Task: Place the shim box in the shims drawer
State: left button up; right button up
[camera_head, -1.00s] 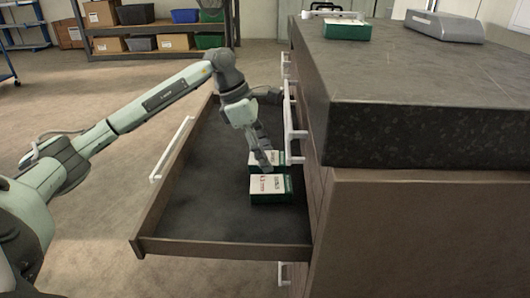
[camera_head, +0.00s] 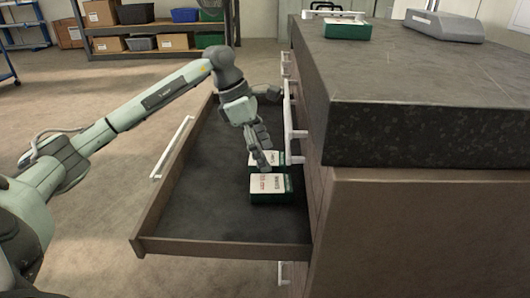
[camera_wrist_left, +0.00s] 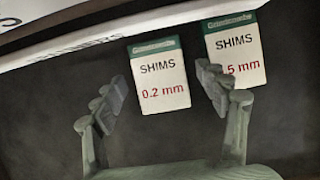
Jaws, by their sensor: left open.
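The shims drawer (camera_head: 205,222) is pulled out on the left of the cabinet. Two green and white boxes lie in it: a nearer one (camera_head: 271,184) and a farther one, partly hidden (camera_head: 282,158). In the left wrist view their labels read SHIMS 0.2 mm (camera_wrist_left: 158,75) and SHIMS with ".5 mm" showing (camera_wrist_left: 238,50). My left gripper (camera_head: 262,160) is over the drawer, close to the boxes. In the left wrist view its fingers (camera_wrist_left: 165,90) are apart, with nothing held between them. The right finger overlaps the edge of the ".5 mm" box. My right gripper is out of view.
Another green and white box (camera_head: 347,29) stands on the dark countertop (camera_head: 420,90), near a grey device (camera_head: 444,26). The cabinet front with white handles (camera_head: 295,134) is close to the right of my gripper. The drawer's left part is empty.

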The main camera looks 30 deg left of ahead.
pick_arm(q)
jog(key=v, duration=1.1)
jog(key=shift+r, duration=0.3)
jog(key=shift+s+a, duration=0.1)
jog(key=shift+s, duration=0.05)
